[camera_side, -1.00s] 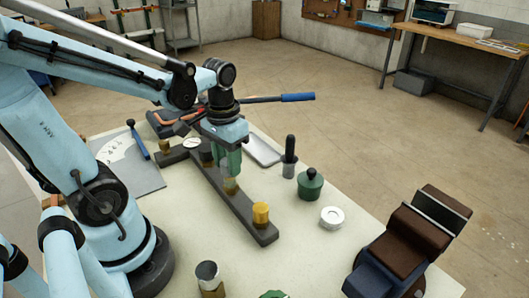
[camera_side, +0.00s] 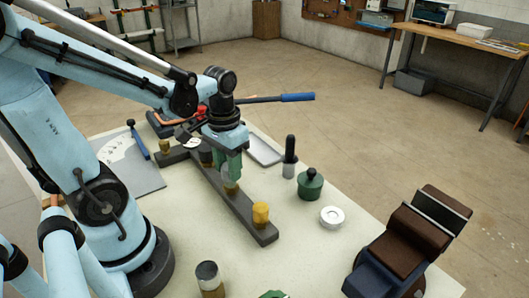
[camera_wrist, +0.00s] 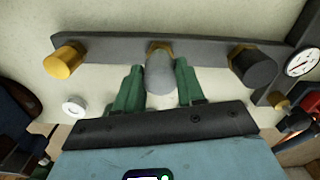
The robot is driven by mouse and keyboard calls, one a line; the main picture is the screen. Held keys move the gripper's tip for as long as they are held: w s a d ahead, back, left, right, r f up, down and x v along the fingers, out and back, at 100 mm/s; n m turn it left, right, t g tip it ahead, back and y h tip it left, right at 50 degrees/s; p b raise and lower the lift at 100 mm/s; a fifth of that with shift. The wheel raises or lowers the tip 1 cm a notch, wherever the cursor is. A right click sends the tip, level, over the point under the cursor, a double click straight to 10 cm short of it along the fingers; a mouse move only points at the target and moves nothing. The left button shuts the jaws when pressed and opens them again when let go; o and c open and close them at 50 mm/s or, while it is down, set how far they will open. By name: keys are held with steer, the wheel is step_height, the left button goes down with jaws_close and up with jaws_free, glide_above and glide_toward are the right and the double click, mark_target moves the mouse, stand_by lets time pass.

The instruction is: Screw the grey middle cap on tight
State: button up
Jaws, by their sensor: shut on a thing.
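In the wrist view, the grey cap (camera_wrist: 160,76) sits between the two green fingers of my gripper (camera_wrist: 160,86). The gripper is shut on it. The cap is at the middle brass neck (camera_wrist: 158,48) of the dark bar (camera_wrist: 110,48); whether its thread is seated cannot be told. In the side view my gripper (camera_side: 229,168) points down over the middle of the bar (camera_side: 258,230), and its fingers mostly hide the cap. A yellow cap (camera_side: 261,212) is on the bar's near end. A dark cap (camera_wrist: 255,68) is on the other side of the middle.
A dial gauge (camera_wrist: 301,62) stands at the bar's far end. On the table are a green jar (camera_side: 310,186), a black-handled tool (camera_side: 290,157), a white ring (camera_side: 331,217) and a dark-topped cylinder (camera_side: 208,275). A brown block-like object (camera_side: 412,236) is at right.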

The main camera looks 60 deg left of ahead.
steer(key=shift+f, duration=0.35)
stand_by(0.4)
steer(key=o, duration=1.1)
steer(key=shift+r, duration=0.15)
steer(key=shift+r, duration=5.9)
steer(key=shift+c, duration=0.2)
steer(key=shift+f, duration=0.15)
steer(key=shift+c, duration=0.6)
step_height(320, 180, down, 3)
steer(key=m, duration=0.2)
steer(key=shift+w+m, duration=0.1)
steer(key=shift+m, duration=0.2)
steer(key=shift+f, duration=2.4)
